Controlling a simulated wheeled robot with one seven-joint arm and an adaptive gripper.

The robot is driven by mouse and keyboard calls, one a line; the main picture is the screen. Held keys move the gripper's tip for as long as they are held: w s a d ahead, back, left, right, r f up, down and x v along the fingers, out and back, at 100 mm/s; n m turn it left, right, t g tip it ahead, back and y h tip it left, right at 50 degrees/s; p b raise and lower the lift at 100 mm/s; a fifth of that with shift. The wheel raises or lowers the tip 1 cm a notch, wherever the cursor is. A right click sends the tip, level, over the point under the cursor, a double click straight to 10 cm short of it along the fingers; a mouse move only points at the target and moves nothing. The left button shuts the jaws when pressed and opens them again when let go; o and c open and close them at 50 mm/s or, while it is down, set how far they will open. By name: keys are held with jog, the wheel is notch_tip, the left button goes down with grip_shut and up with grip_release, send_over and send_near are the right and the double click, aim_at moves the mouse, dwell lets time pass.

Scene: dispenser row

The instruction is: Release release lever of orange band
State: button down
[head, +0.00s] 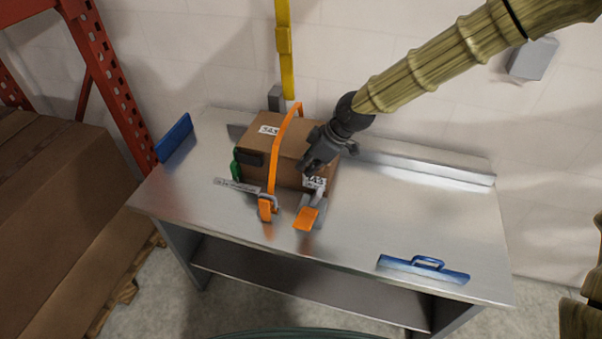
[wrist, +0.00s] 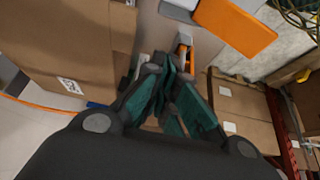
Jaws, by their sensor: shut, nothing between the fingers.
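In the head view an orange band (head: 281,138) runs over a brown cardboard box (head: 260,145) on a metal table. Its front end hangs down to an orange piece (head: 265,208) in a grey fitting. Beside it an orange lever paddle (head: 306,218) sits on a grey bracket at the box's front. In the wrist view the orange paddle (wrist: 235,27) shows large at the top. My gripper (head: 308,167) is at the box's right front, above and behind the paddle, its fingers shut and empty. The fingers (wrist: 168,110) show dark and teal in the wrist view.
The metal table (head: 400,230) has free room on its right. A blue-handled tool (head: 424,268) lies near its front edge, and a blue plate (head: 174,138) stands at the left. A yellow strap (head: 285,50) hangs behind the box. Large cartons (head: 60,190) stand left.

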jog(key=shift+d+f+b+v, duration=0.1)
jog(key=shift+b+v, duration=0.1)
jog(key=shift+v, duration=0.65)
jog(key=shift+d+f+b+v, duration=0.1)
jog(key=shift+d+b+v, duration=0.05)
jog(key=shift+v, duration=0.65)
jog(key=shift+d+b+v, duration=0.1)
jog(key=shift+b+v, duration=0.1)
jog(key=shift+v, duration=0.65)
jog(key=shift+s, duration=0.15)
